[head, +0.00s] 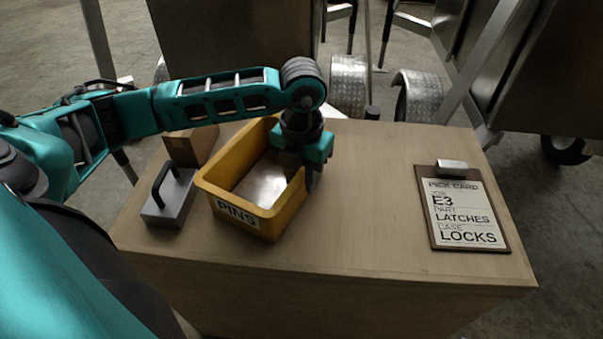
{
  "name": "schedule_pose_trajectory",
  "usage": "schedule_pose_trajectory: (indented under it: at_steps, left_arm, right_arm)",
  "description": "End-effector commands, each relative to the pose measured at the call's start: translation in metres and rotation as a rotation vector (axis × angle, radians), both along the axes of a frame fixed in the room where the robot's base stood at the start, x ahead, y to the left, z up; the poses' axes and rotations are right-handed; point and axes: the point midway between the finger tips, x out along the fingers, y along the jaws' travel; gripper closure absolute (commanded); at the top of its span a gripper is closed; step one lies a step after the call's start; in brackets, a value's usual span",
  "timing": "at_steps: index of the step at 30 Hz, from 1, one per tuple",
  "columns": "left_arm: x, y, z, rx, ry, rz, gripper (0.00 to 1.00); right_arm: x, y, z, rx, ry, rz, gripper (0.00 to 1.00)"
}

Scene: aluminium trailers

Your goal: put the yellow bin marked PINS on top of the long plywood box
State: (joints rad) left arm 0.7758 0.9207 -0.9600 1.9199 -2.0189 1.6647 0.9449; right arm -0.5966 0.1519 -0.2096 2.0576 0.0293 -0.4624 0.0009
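The yellow bin marked PINS (233,213) is an open-topped tub with a pale floor. It is over the left half of a pale plywood top (370,225), its label facing the near side. Its base looks to be on or very close to the wood; a small gap cannot be ruled out. My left gripper (308,178) points down at the bin's right wall. One dark finger lies against the outside of that wall, and the gripper looks shut on it; the inner finger is mostly hidden. My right gripper is not in view.
A grey block with a black handle (168,198) stands just left of the bin. A brown box (190,146) is behind it. A clipboard (467,208) lies at the right. The wood between bin and clipboard is clear. Metal trailers stand behind.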

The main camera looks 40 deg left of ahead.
Motion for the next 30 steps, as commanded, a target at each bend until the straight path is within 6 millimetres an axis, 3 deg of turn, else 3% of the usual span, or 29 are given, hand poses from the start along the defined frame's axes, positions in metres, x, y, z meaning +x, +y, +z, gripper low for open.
schedule_pose_trajectory:
  at_steps: [11,24,30]
  left_arm:
    - [0.001,0.0,0.009,0.0,-0.002,0.0,0.66]
    - [0.001,-0.001,0.097,0.0,-0.004,0.0,0.66]
    - [0.001,-0.001,0.119,-0.001,-0.001,0.0,0.66]
  right_arm:
    - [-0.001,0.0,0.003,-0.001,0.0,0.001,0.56]
    - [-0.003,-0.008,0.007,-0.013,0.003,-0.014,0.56]
    - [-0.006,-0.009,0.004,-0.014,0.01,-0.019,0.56]
